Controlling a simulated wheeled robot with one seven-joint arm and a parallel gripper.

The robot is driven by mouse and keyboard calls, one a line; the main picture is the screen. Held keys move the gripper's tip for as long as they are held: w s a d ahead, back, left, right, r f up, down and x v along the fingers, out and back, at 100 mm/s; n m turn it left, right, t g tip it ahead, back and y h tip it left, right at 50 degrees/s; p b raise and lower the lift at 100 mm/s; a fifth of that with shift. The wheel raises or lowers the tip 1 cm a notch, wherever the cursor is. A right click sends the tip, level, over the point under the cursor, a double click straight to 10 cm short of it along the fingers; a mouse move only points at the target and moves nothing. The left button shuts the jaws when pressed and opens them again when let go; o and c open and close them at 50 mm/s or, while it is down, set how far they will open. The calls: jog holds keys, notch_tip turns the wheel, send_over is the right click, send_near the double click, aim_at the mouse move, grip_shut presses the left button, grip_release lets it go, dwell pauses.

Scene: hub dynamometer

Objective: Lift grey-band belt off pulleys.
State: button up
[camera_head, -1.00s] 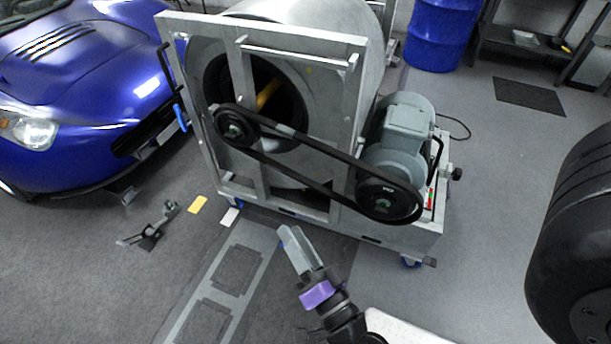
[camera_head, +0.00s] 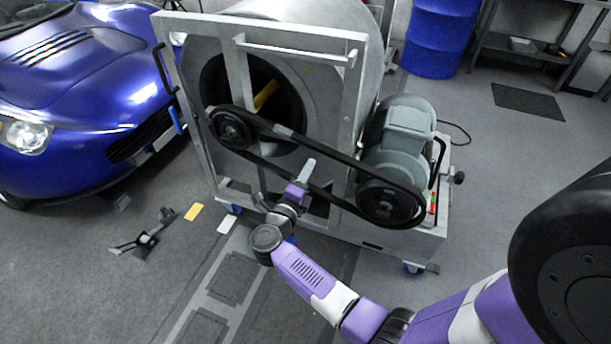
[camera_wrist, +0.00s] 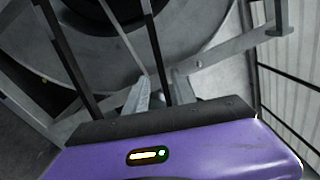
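The black belt (camera_head: 335,157) loops around the small pulley (camera_head: 232,130) at the left and the larger pulley (camera_head: 388,204) on the motor at the right. Its grey band (camera_head: 283,130) is on the upper run. My gripper (camera_head: 308,166) is in front of the belt, its fingertips just below the upper run and its body over part of the lower run. In the wrist view the two fingers of my gripper (camera_wrist: 163,88) stand apart. A dark belt run (camera_wrist: 153,45) lines up with the gap between them; whether it is inside the gap or behind it, I cannot tell.
The grey dynamometer frame (camera_head: 185,95) surrounds a drum behind the belt. A grey motor (camera_head: 400,130) stands at the right. Small parts (camera_head: 148,240) lie on the floor.

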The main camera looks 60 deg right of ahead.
aim_at(316, 147)
jog(key=shift+w+d+b, duration=0.15)
jog(key=shift+d+b, duration=0.2)
jog(key=shift+d, duration=1.5)
jog(key=shift+w+d+b, duration=0.15)
jog(key=shift+d+b, duration=0.25)
jog(key=shift+d, duration=1.4)
jog(key=shift+w+d+b, duration=0.15)
jog(key=shift+d+b, duration=0.2)
jog(key=shift+d, duration=1.5)
jog(key=shift+c, duration=0.4)
grip_shut()
jog(key=shift+w, duration=0.1)
jog(key=shift+w+r, duration=0.35)
jog(key=shift+a+r+p, duration=0.1)
jog(key=shift+a+p, duration=0.4)
jog(key=shift+a, duration=0.15)
